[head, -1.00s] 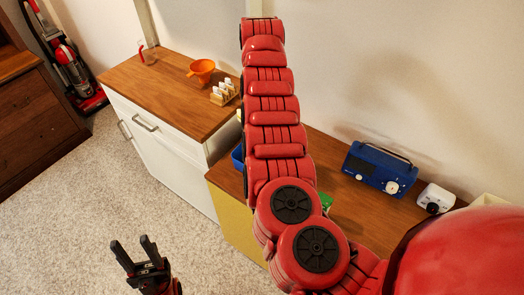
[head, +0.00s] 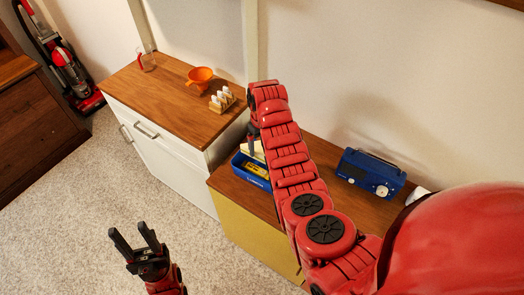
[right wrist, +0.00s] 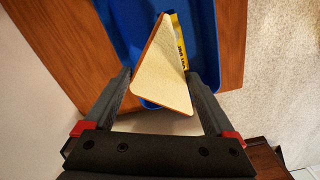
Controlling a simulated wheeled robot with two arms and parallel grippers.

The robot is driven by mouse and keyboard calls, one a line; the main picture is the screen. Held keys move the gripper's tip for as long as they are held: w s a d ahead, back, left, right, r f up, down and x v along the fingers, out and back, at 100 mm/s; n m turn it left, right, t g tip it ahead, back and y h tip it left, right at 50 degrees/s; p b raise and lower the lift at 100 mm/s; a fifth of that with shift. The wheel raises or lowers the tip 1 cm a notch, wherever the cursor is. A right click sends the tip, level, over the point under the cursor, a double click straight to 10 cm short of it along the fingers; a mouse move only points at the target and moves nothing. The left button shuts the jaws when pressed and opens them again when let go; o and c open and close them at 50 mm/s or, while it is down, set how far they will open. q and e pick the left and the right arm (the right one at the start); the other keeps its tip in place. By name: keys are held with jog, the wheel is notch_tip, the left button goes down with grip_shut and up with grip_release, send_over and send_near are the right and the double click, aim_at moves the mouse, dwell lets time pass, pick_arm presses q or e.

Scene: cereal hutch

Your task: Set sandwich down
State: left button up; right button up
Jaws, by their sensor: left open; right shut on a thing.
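The sandwich (right wrist: 163,68) is a pale triangle with a brown crust. In the right wrist view it lies between the fingers of my right gripper (right wrist: 160,100), which is shut on it. Behind it is a blue container (right wrist: 203,30), with a yellow item (right wrist: 180,42) inside. In the head view my right gripper (head: 251,141) is over the blue container (head: 238,167), with part of the sandwich (head: 257,153) showing below it. Whether the sandwich touches the container cannot be told. My left gripper (head: 135,242) is open and empty above the carpet.
The container stands on a wood-topped yellow cabinet (head: 240,226), with a blue radio (head: 371,174) to its right. A white cabinet (head: 165,142) to the left bears a toast rack (head: 222,100), an orange funnel-like thing (head: 200,77) and a glass (head: 147,62). My right arm hides part of the yellow cabinet's top.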

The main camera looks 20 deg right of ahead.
aim_at(262, 152)
jog(key=shift+f+p, duration=0.3)
jog(key=shift+f, duration=1.75)
jog(key=shift+f, duration=0.1)
jog(key=shift+f+b, duration=0.5)
jog(key=shift+f, duration=0.05)
